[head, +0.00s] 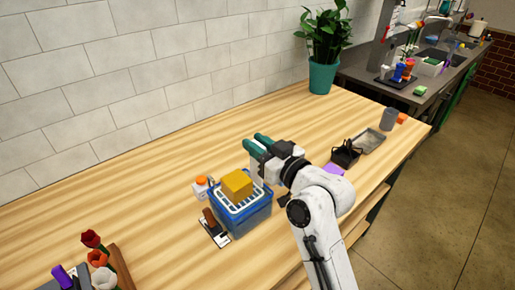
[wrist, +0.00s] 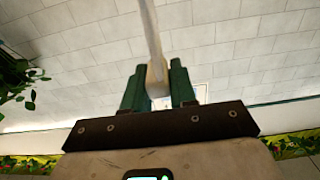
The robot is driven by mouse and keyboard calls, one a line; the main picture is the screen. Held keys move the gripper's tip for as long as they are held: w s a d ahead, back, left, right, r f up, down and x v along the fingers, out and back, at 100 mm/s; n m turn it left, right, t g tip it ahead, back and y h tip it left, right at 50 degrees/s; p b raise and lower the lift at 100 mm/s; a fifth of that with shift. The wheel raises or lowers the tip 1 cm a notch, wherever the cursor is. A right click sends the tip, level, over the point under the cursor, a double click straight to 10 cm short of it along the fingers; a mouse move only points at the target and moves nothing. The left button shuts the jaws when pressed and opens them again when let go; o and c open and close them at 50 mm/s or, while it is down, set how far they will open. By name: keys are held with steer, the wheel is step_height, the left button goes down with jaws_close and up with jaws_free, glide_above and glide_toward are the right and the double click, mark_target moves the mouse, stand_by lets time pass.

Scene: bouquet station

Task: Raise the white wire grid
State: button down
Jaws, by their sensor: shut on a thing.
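The white wire grid (head: 228,204) lies across the top of a blue crate (head: 246,222) on the wooden table. A yellow block (head: 237,185) sits on the grid and covers part of it. My gripper (head: 257,144), with its teal fingers, is above and behind the crate, to the upper right of the block, apart from the grid. In the wrist view my gripper (wrist: 158,88) is shut on a pale rod-like thing (wrist: 152,40) that runs upward out of the picture. This thing cannot be made out in the head view.
A white bottle with an orange cap (head: 201,186) stands left of the crate. A brown-handled tool (head: 211,221) lies at its front left. Roses (head: 98,258) stand at the lower left. A black caddy (head: 345,155) and grey tray (head: 369,141) are at right. The table's back left is clear.

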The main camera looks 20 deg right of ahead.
steer(key=shift+r, duration=0.45)
steer(key=c, duration=1.3)
jaws_free()
steer(key=o, duration=0.3)
steer(key=shift+f, duration=0.2)
steer(key=shift+s+d+f, duration=0.1)
steer(key=shift+s, duration=0.15)
steer(key=b+v, duration=0.2)
steer(key=v, duration=0.8)
steer(key=shift+b, duration=0.35)
steer(key=shift+s, duration=0.15)
